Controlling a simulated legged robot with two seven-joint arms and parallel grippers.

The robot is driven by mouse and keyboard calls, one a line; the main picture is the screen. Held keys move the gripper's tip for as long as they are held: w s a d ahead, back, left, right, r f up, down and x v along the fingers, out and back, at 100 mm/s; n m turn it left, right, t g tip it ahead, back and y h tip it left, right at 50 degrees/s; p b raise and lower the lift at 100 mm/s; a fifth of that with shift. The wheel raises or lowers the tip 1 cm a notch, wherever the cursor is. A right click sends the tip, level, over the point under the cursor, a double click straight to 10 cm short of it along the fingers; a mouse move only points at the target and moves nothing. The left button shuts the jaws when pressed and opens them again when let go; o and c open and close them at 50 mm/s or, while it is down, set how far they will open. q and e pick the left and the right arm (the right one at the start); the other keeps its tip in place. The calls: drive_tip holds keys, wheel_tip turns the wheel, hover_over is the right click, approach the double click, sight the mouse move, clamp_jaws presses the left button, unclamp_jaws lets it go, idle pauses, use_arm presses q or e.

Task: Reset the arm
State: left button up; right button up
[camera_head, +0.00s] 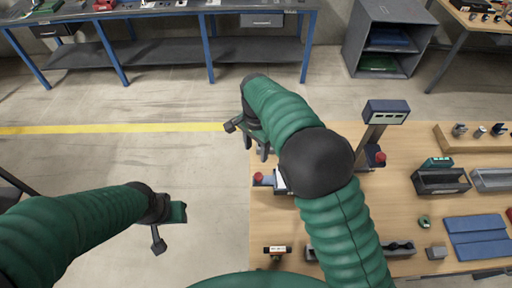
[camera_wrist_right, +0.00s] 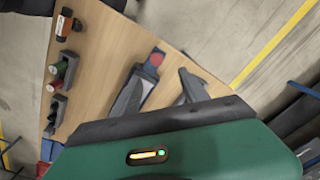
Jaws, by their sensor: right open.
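My right arm, a green ribbed sleeve with a black elbow, rises from the bottom of the head view and bends left over the table. My right gripper (camera_head: 256,148) hangs near the table's left edge, open with its fingers apart, and I see nothing between them. The sleeve hides part of the table. My left gripper (camera_head: 168,228) is over the floor left of the table, with its two fingers apart and empty. In the right wrist view, the green and black housing of my wrist fills the bottom.
The wooden table (camera_head: 400,170) carries a post with a display box (camera_head: 386,112), a dark bin (camera_head: 440,181), a blue mat (camera_head: 478,237) and a small orange-black part (camera_head: 275,250). A red-button device (camera_wrist_right: 155,58) lies near my right gripper. Floor (camera_head: 190,165) left of the table is clear.

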wheel_tip(320, 180, up, 2)
drive_tip(key=shift+d+r, duration=0.1)
drive_tip(key=shift+r, duration=0.1)
drive_tip(key=shift+f, duration=0.1)
drive_tip(key=s+d+f+n+t+b, duration=0.1)
drive_tip(key=s+d+f+n+b, duration=0.3)
drive_tip(key=s+d+f, duration=0.2)
drive_tip(key=s+d+f+n+t+b, duration=0.1)
drive_tip(key=s+d+f+n+b, duration=0.3)
drive_tip(key=s+d, duration=0.6)
drive_tip(key=s+f+n, duration=0.1)
drive_tip(key=s+f, duration=0.1)
drive_tip(key=s, duration=0.2)
drive_tip(key=shift+s+d+n+t, duration=0.15)
drive_tip(key=shift+n+t, duration=0.15)
drive_tip(key=shift+a, duration=0.3)
drive_tip(key=shift+d, duration=0.2)
